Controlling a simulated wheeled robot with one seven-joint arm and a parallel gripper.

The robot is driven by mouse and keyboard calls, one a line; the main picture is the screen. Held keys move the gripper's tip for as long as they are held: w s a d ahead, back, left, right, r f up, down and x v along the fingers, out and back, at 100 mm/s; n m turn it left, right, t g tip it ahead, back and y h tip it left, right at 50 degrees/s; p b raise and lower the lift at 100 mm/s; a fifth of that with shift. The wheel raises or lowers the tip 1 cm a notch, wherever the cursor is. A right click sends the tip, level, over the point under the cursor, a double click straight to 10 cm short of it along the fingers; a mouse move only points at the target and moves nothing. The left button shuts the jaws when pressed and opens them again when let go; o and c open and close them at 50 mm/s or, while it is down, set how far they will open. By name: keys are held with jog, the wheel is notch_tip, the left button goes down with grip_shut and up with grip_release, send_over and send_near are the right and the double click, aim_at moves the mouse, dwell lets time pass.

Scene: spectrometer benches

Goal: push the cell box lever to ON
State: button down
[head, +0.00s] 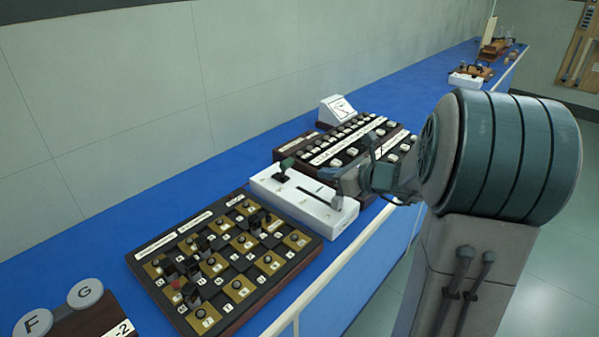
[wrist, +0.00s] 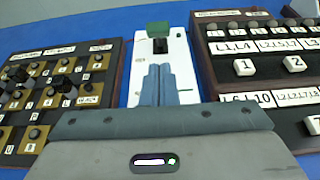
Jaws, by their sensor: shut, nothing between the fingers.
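The cell box is a long white box (head: 265,183) on the blue bench. Its lever has a green knob (head: 286,163) on a dark stem, at the far-left end of the box in the head view. In the wrist view the green knob (wrist: 158,28) stands just beyond my fingertips. My gripper (wrist: 160,68) is shut and empty, its two fingers together over the white box. A gap shows between the fingertips and the knob in the wrist view. The fingers and palm hide the near part of the box there. I cannot read any ON mark.
A dark panel with brass squares and black plugs (head: 240,288) lies left of the box. A dark panel with white keys (head: 366,151) lies close on its right, with a white meter (head: 337,109) behind. Bare blue bench (head: 200,200) runs along the wall.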

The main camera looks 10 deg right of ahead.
aim_at(284, 170)
jog(key=x, duration=1)
jog(key=shift+r+p, duration=0.2)
jog(key=shift+p, duration=0.1)
